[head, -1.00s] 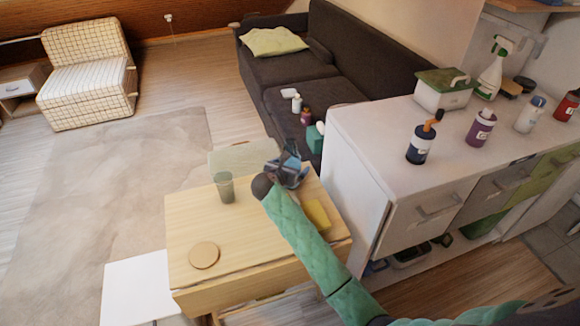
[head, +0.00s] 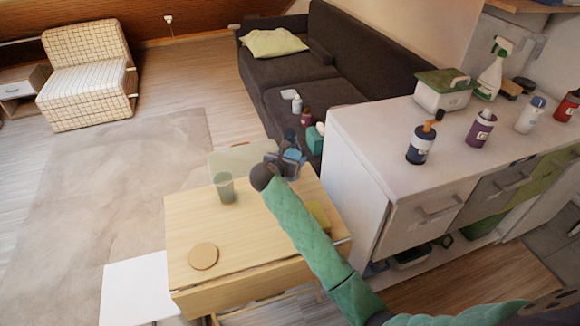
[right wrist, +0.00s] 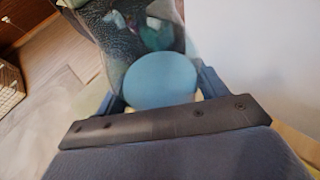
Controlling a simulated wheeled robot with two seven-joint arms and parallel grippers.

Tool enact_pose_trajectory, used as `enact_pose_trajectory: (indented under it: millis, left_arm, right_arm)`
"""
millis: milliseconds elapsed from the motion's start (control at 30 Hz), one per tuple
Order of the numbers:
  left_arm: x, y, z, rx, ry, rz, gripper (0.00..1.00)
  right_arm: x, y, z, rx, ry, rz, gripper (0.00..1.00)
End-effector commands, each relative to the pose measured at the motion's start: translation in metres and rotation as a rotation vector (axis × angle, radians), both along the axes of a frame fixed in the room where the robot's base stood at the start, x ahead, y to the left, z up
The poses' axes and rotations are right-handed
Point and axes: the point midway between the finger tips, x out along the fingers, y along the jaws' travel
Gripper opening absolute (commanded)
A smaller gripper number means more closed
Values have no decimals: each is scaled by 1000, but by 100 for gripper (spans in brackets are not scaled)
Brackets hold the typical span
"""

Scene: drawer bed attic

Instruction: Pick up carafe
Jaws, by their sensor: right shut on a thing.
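My right arm reaches in from the lower right over the small wooden table. My right gripper (head: 287,163) is at the table's far right corner, shut on a see-through bluish vessel, which looks like the carafe. In the right wrist view the carafe (right wrist: 155,82) sits between the two fingers of the gripper (right wrist: 162,88), with a round teal face towards the camera. The gripper and arm partly hide it in the head view, so I cannot tell its height above the table. My left gripper is not in view.
The wooden table (head: 255,240) holds a greenish see-through cup (head: 225,188), a round wooden disc (head: 203,256) and a yellow block (head: 319,214) close to my arm. A white cabinet (head: 352,175) with bottles on top stands to the right. A dark sofa (head: 315,95) is behind.

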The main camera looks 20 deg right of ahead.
Motion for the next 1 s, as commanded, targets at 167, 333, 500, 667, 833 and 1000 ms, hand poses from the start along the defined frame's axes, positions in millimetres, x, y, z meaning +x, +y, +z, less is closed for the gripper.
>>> enact_pose_trajectory:
  millis: [167, 333, 500, 667, 833, 1000]
  left_arm:
    - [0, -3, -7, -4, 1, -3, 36]
    - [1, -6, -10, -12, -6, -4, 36]
    - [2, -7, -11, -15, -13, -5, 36]
    - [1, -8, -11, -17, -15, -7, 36]
    - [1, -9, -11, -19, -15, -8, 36]
    - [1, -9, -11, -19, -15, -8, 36]
  right_arm:
    - [-29, -32, 22, -2, -2, -2, 40]
    - [-51, -55, 43, -2, -3, -1, 40]
    - [-68, -73, 57, -2, -1, -1, 40]
    - [-76, -82, 65, -1, -2, -1, 40]
    - [-79, -85, 67, -1, -1, -1, 40]
    - [-79, -85, 68, -1, -1, -1, 40]
